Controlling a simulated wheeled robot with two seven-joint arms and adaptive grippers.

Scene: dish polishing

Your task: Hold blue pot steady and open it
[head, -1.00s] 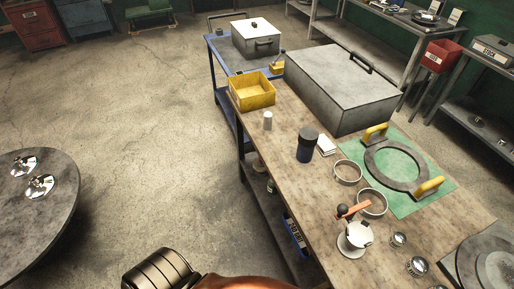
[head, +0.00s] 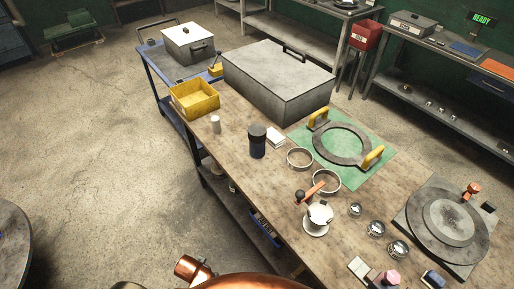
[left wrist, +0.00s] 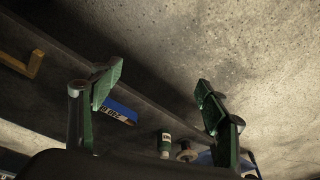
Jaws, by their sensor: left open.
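My left gripper (left wrist: 160,96) shows only in the left wrist view. Its two green fingers are wide apart with nothing between them, and the floor and a lower shelf lie beyond. The pot does not show in that view. My right gripper is in neither view.
Metal rings (head: 300,158) and a white-based stand (head: 318,218) lie nearer. Open floor (head: 90,150) is left of the bench.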

